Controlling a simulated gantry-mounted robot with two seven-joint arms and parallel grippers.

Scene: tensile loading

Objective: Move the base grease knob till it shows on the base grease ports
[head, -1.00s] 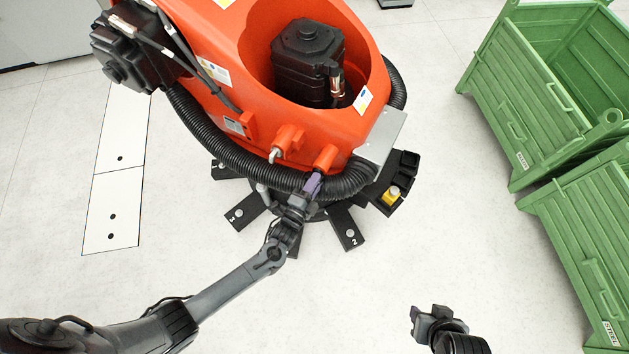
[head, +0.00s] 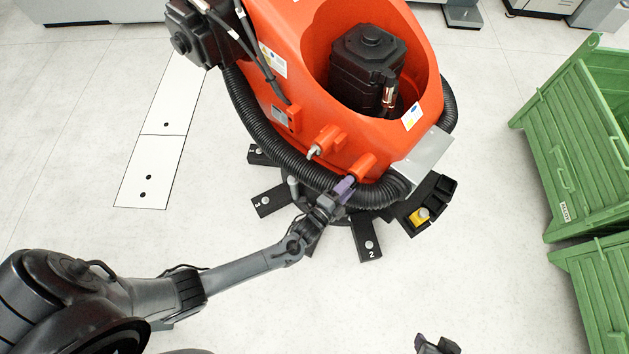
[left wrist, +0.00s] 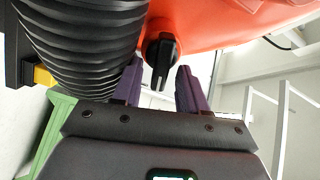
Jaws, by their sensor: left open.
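A black knob (left wrist: 161,50) with a narrow grip bar shows in the left wrist view, on the underside of the orange machine (left wrist: 215,22). It lies between the two purple fingers of my left gripper (left wrist: 157,88), which are open with a gap on each side. In the head view my left gripper (head: 345,187) is at the lower orange boss (head: 362,166) of the machine (head: 305,70), and the knob is hidden there. A second boss (head: 327,140) beside it carries a pale metal lever. No port labels are readable. My right gripper (head: 430,345) shows partly at the bottom edge.
A thick black ribbed hose (head: 270,140) curves close around the bosses; in the left wrist view it runs just beside the left finger. Black numbered feet (head: 366,238) spread below. Green crates (head: 580,140) stand at the right. The floor in front is clear.

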